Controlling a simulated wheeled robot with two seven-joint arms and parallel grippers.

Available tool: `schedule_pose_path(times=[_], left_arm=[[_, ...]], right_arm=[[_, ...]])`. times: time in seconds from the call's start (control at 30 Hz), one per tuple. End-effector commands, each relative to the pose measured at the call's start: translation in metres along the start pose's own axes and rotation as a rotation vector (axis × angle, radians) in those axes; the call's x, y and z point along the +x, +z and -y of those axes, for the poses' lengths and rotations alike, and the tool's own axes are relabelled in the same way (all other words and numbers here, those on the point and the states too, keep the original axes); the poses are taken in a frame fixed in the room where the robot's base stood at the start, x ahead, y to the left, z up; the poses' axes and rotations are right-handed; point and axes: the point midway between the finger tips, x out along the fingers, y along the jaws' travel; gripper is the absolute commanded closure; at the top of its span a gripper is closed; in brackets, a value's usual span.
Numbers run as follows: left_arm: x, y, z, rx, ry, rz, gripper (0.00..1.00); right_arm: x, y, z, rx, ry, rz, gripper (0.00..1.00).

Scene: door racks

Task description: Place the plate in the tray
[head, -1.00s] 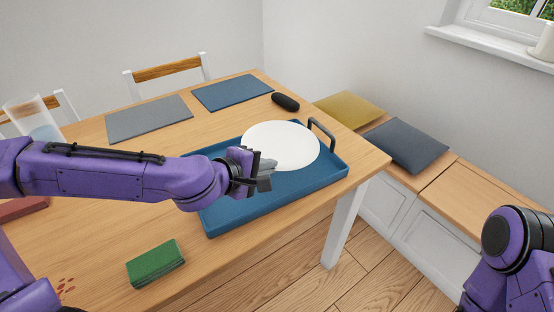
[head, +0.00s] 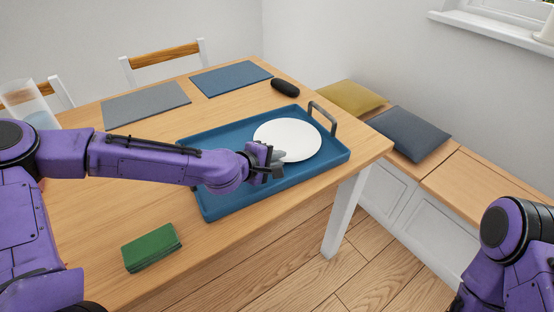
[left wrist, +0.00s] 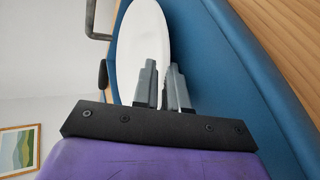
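The white round plate (head: 292,136) is over the right half of the blue tray (head: 222,146), inside its rim. It looks low and nearly flat; I cannot tell whether it touches the tray floor. My left gripper (head: 277,160) is at the plate's near-left edge. In the left wrist view, the gripper's fingers (left wrist: 163,88) are close together, one on each side of the plate's rim, and the plate (left wrist: 141,45) extends beyond them. The tray wall (left wrist: 230,60) curves past on the right. My right gripper is outside the views; only part of that arm shows.
The tray's dark handle (head: 323,116) stands at its right end. A green cloth stack (head: 151,247) lies nearer on the table. Grey (head: 146,102) and blue (head: 231,77) placemats and a dark oblong object (head: 285,87) lie behind. A clear glass (head: 27,104) stands far left.

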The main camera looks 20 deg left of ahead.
Motion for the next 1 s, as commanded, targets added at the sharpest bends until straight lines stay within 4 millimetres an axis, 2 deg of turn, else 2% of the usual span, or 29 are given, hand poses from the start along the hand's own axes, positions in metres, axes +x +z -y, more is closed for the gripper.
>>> schedule_pose_path(times=[0.23, 0.33, 0.47, 0.57, 0.7, 0.8, 1.0], left_arm=[[0.000, 0.000, 0.005, -0.004, -0.010, 0.000, 0.81], [-0.009, 0.000, 0.004, -0.004, -0.010, 0.000, 0.81], [-0.038, 0.000, -0.001, -0.007, -0.005, 0.000, 0.81], [-0.068, 0.002, -0.004, -0.009, -0.002, 0.003, 0.81], [-0.102, 0.002, -0.007, -0.009, -0.003, 0.002, 0.81], [-0.114, 0.001, -0.005, -0.007, -0.005, 0.000, 0.81], [-0.121, 0.001, 0.001, -0.003, -0.005, 0.002, 0.81]], right_arm=[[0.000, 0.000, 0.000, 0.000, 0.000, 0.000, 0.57], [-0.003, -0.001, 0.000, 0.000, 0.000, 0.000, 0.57], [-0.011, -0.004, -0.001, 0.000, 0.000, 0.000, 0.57], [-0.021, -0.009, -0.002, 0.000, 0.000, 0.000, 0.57], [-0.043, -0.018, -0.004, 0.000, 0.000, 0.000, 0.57], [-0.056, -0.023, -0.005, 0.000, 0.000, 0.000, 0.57], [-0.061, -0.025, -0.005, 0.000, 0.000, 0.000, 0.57]])
